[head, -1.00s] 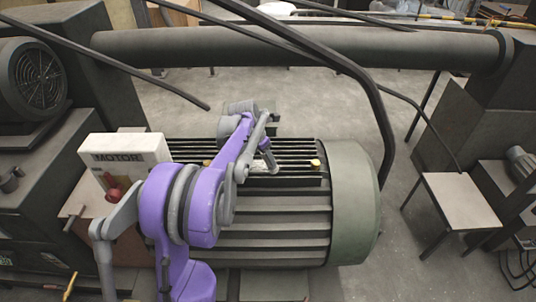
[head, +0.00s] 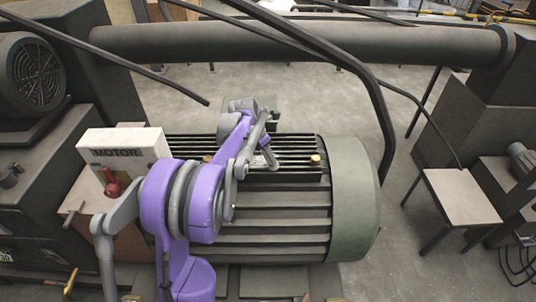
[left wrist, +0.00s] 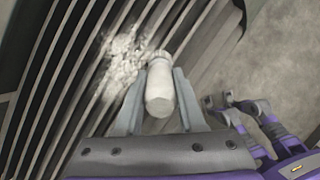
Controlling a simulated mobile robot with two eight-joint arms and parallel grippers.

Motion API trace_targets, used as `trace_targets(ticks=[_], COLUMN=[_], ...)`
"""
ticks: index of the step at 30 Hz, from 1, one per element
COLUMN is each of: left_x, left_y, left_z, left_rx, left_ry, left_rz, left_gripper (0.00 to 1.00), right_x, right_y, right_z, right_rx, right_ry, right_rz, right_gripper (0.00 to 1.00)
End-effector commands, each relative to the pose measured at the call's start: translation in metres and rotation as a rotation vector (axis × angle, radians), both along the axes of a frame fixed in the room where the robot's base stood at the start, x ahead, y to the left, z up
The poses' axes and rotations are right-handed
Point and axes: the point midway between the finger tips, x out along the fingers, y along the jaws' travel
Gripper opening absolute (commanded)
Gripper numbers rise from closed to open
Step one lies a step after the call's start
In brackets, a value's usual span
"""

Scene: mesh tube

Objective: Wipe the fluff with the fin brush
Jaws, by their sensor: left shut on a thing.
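My left gripper (left wrist: 158,103) is shut on the fin brush (left wrist: 160,88). A pale, rounded, bottle-like handle shows between the fingers, and its far end points toward the fins. The bristles cannot be made out. Whitish-grey fluff (left wrist: 124,55) lies scattered over several fins of the motor (left wrist: 75,75), just beyond and left of the brush. In the head view my left gripper (head: 266,155) is over the top fins of the green-grey motor (head: 352,200), and the brush and fluff are too small there to separate clearly.
A white box marked MOTOR (head: 122,148) with a red knob stands left of the motor. A dark bent bar (head: 372,100) rises behind and right of it. A thick pipe (head: 300,45) crosses the back. A small table (head: 460,197) stands at right.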

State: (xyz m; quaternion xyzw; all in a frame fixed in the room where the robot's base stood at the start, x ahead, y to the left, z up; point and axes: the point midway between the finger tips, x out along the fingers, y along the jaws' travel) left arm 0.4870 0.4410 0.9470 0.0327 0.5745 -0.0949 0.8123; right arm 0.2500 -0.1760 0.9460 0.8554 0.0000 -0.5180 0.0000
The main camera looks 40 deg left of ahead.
Motion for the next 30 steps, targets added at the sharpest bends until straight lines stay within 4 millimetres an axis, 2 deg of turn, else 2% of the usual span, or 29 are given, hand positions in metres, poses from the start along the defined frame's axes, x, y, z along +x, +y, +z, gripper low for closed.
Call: trace_targets(ticks=[13, 24, 30], left_x=[0.001, 0.024, 0.029], left_y=[0.001, 0.020, 0.025], left_z=[-0.007, -0.004, -0.004], left_rx=[0.000, 0.000, 0.000], left_ry=[0.000, -0.001, 0.000], left_rz=[0.000, 0.000, 0.000], left_gripper=[0.00, 0.00, 0.00], right_x=[-0.002, 0.000, 0.000], right_y=[0.000, 0.000, 0.000], right_z=[-0.005, 0.000, 0.001], right_rx=[0.000, 0.000, 0.000], right_ry=[0.004, 0.000, -0.001], right_rz=[0.000, 0.000, 0.000], right_gripper=[0.53, 0.53, 0.53])
